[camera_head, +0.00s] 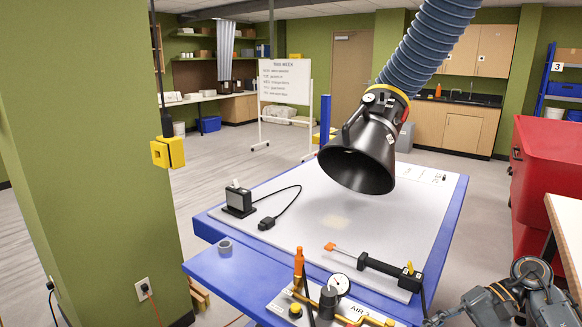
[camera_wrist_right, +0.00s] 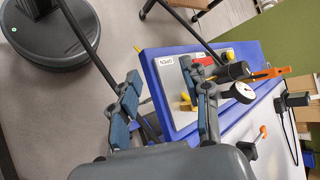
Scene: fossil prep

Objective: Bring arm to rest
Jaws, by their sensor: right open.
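My right arm comes in at the lower right corner of the head view, beside the right front corner of the blue-edged work table (camera_head: 453,205). Its gripper (camera_head: 437,319) is at the bottom edge there and partly cut off. In the right wrist view the right gripper (camera_wrist_right: 166,98) is open, with its two blue-padded fingers apart and nothing between them. Beyond the fingers lie the table's blue edge and a grey air panel (camera_wrist_right: 188,74) with a gauge (camera_wrist_right: 243,92). My left gripper is in neither view.
A black extraction hood (camera_head: 360,150) hangs over the table. A round black base (camera_wrist_right: 50,35) is on the floor.

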